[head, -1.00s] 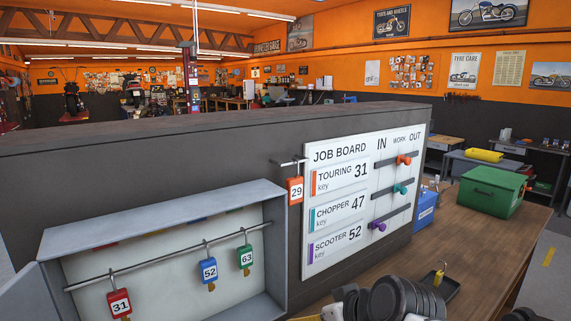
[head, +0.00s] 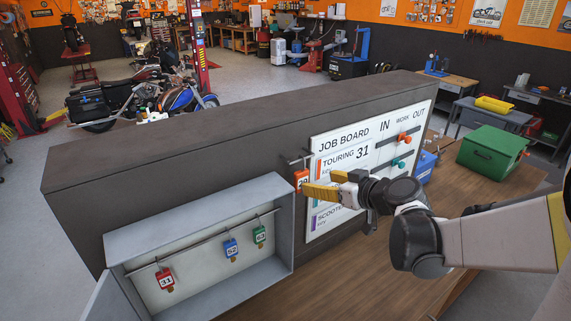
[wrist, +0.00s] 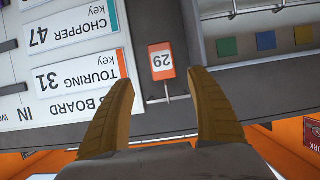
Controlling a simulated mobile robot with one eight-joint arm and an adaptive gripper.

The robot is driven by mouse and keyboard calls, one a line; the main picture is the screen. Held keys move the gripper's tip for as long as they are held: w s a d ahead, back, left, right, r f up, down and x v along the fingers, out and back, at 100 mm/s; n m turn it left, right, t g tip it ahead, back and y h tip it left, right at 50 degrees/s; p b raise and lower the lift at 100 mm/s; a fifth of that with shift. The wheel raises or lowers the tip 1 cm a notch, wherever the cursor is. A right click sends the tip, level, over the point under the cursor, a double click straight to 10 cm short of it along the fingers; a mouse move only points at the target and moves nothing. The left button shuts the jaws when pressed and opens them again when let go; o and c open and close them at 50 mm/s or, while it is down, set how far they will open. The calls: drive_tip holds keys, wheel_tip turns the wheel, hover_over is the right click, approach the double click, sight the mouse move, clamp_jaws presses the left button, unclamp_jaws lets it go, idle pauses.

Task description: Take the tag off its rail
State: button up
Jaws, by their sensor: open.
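An orange tag numbered 29 (head: 301,178) hangs from a short rail (head: 294,160) on the dark panel, left of the job board. In the wrist view, which is upside down, the tag (wrist: 161,62) hangs by a thin hook. My gripper (wrist: 160,78) is open, with one yellow finger on each side of the tag's line. The tag lies near the fingertips, with gaps on both sides; nothing is gripped. In the head view my gripper (head: 308,190) reaches in from the right and partly covers the tag. Exact depth to the tag is hard to tell.
An open grey cabinet (head: 198,195) at lower left holds a rail with red tag 31 (head: 166,280), blue tag 52 (head: 231,249) and green tag 63 (head: 260,236). The job board (head: 340,133) is close beside my gripper. A green toolbox (head: 490,155) stands on the bench at right.

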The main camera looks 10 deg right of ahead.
sight(303, 179)
drive_tip(key=x, duration=0.3)
drive_tip(key=shift+w+a+f, duration=0.1)
drive_tip(key=shift+w+f, duration=0.05)
drive_tip(key=shift+w, duration=0.1)
drive_tip(key=x, duration=0.3)
drive_tip(key=p+x, duration=0.1)
drive_tip(key=x, duration=0.1)
drive_tip(key=shift+a, duration=0.3)
drive_tip(key=shift+s, duration=0.2)
drive_tip(key=shift+c, duration=0.2)
drive_tip(key=c, duration=1.1)
